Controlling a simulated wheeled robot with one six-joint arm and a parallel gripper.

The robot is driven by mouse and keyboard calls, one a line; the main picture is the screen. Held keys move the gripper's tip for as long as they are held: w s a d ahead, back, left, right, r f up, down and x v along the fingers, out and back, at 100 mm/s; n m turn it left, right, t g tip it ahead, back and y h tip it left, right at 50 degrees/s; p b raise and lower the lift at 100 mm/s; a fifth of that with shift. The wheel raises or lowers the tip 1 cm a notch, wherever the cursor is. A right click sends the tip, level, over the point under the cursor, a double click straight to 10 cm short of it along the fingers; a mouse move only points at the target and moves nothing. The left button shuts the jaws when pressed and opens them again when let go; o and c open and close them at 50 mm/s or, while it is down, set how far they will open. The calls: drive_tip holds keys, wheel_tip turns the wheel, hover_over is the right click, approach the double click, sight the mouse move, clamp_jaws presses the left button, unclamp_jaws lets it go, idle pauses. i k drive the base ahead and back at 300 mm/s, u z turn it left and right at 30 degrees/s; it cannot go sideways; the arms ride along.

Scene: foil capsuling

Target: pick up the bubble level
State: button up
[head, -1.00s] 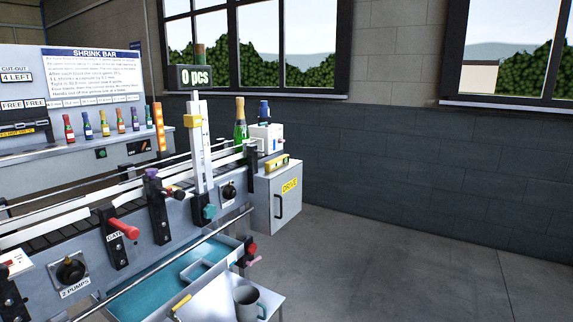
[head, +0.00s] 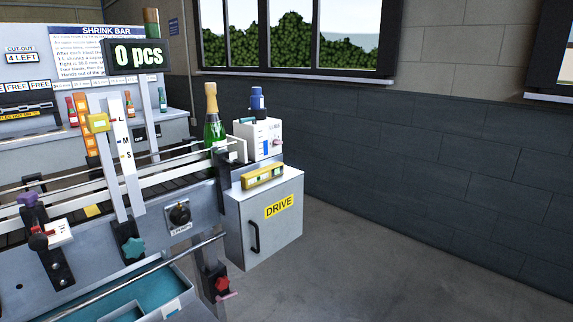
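The bubble level (head: 263,177) is a short yellow bar with pale vial windows.
A green bottle (head: 214,118) with a gold top stands at the conveyor's end, left of the white box (head: 262,139). The conveyor's rails (head: 165,178) and a post with a "0 pcs" display (head: 138,55) stand left. Open floor (head: 375,245) lies right of the cabinet.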

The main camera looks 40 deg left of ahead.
sight(249, 180)
drive_tip(key=u, duration=0.25)
drive_tip(key=i, duration=1.35)
drive_tip(key=u, duration=1.3)
drive_tip(key=i, duration=0.85)
drive_tip(key=u, duration=1.25)
drive_tip(key=i, duration=0.35)
drive_tip(key=u, duration=0.25)
